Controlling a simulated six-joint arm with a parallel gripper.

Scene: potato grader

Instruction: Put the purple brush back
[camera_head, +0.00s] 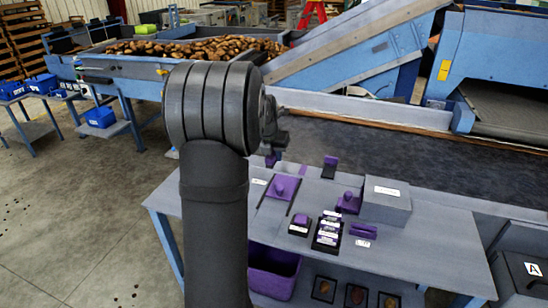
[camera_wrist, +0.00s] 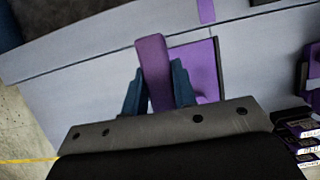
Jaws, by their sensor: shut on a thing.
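The purple brush (camera_wrist: 153,65) is held between the two dark blue fingers of my gripper (camera_wrist: 159,75), which is shut on it in the wrist view. Its upper part stands out past the fingertips; its lower part is hidden by the gripper body. In the head view my gripper (camera_head: 277,138) is mostly hidden behind my arm, above the back left of the grey table (camera_head: 420,240). A bit of purple (camera_head: 271,159) shows just below it, probably the brush. I cannot tell whether the brush touches the table.
A purple panel with a knob (camera_head: 283,189) lies on the table near my gripper; the wrist view shows a purple panel (camera_wrist: 196,65) behind the brush. A grey box (camera_head: 386,207), labelled black blocks (camera_head: 327,235) and purple items stand further right. The table's right part is clear.

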